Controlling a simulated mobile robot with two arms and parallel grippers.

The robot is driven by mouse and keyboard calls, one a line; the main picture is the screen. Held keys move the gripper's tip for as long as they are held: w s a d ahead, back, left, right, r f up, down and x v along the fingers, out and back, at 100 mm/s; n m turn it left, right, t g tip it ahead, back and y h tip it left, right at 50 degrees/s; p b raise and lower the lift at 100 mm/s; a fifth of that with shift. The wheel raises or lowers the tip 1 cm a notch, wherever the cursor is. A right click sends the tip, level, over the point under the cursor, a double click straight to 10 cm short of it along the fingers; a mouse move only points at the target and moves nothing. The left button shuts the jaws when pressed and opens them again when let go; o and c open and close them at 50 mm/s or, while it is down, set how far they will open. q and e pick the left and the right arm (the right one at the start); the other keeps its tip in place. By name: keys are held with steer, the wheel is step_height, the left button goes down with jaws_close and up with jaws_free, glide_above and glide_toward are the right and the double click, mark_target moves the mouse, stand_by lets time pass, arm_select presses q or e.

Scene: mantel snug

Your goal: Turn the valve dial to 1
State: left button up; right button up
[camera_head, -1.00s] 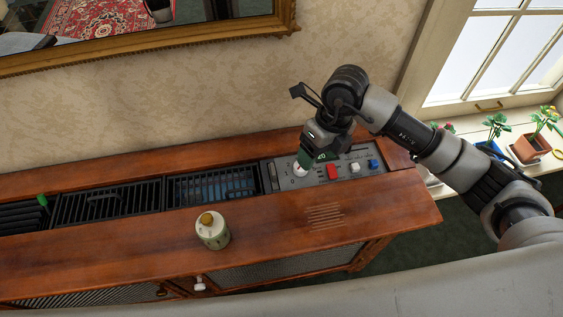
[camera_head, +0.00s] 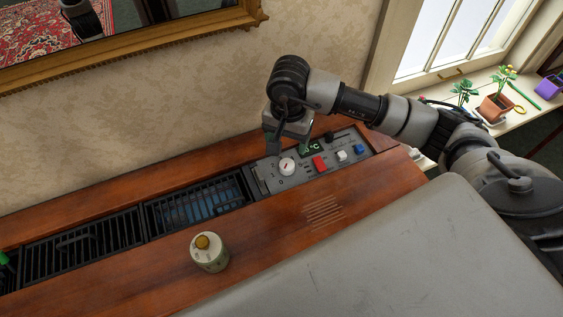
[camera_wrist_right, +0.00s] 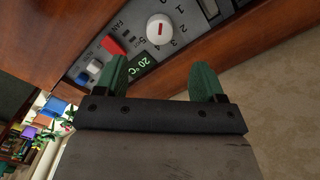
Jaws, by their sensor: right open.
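The valve dial (camera_head: 287,166) is a round white knob with a red mark, on a grey control panel (camera_head: 262,186) set into the wooden cabinet top. It also shows in the right wrist view (camera_wrist_right: 159,29), with printed numbers beside it. I cannot tell for sure which number the mark points to. My right gripper (camera_head: 288,145) is open and empty, just behind and above the dial. In the wrist view its green fingers (camera_wrist_right: 162,75) stand apart, with the dial beyond them and not between them. My left gripper is not in view.
Beside the dial are a red switch (camera_head: 320,163), a white button (camera_head: 342,155), a blue button (camera_head: 360,149) and a green display (camera_head: 312,149). A pale jar with a yellow-brown top (camera_head: 209,252) stands on the cabinet front. The wall is close behind; potted plants (camera_head: 495,106) are at right.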

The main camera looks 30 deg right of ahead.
mark_target(287, 163)
step_height(287, 163, down, 10)
steer(key=shift+r, duration=0.1)
stand_by(0.4)
steer(key=c, duration=0.9)
